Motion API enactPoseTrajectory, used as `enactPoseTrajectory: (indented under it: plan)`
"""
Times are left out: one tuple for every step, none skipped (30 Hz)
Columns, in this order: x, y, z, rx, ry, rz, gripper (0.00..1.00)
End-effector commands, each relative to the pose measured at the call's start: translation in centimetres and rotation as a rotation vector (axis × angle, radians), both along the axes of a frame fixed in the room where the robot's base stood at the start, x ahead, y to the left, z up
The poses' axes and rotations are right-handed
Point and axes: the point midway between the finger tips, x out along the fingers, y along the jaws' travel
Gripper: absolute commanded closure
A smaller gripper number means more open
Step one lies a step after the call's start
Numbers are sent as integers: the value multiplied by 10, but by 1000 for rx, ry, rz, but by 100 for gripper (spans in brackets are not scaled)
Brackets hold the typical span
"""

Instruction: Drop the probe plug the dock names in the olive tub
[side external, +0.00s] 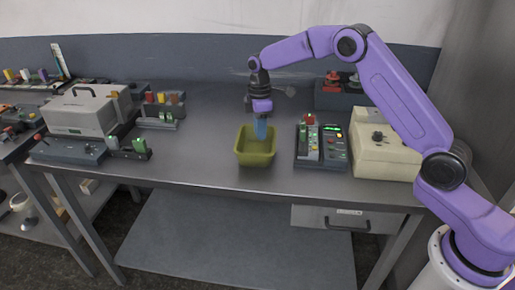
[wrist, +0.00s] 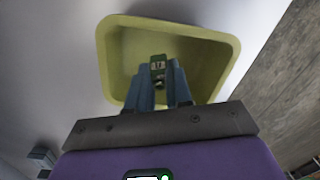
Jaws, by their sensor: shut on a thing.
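The olive tub (side external: 243,152) stands on the workbench near its front edge, left of the dock. My gripper (side external: 261,138) points down over the tub, its blue fingers low near the opening. In the wrist view the tub (wrist: 107,62) lies below the fingers, and my gripper (wrist: 158,82) is shut on a small plug (wrist: 158,66) with a green end and a pale label, too small to read for sure. The plug is in front of the tub's interior. The dock (side external: 309,161) has coloured plugs and a lit green display (side external: 332,128) whose text is unreadable.
A cream box (side external: 382,157) with a dark knob stands right of the dock. A dark rack (side external: 332,100) with red-topped items is behind. A grey case (side external: 85,112) and several plug holders (side external: 158,123) fill the left. The bench between holders and tub is clear.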

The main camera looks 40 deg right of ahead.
Motion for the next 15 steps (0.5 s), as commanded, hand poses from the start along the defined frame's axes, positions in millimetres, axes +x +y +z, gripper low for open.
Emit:
enactPoseTrajectory:
  plan:
    - [0,0,0,0,0,0,100]
    - [0,0,0,0,0,0,100]
    - [0,0,0,0,0,0,74]
    - [0,0,0,0,0,0,64]
    - [0,0,0,0,0,0,54]
    - [0,0,0,0,0,0,51]
    - [0,0,0,0,0,0,51]
    - [0,0,0,0,0,0,51]
    - [0,0,0,0,0,0,51]
    - [0,0,0,0,0,0,51]
    - [0,0,0,0,0,0,51]
    - [0,0,0,0,0,0,51]
    - [0,0,0,0,0,0,51]
    - [0,0,1,0,0,0,51]
    - [0,0,2,0,0,0,51]
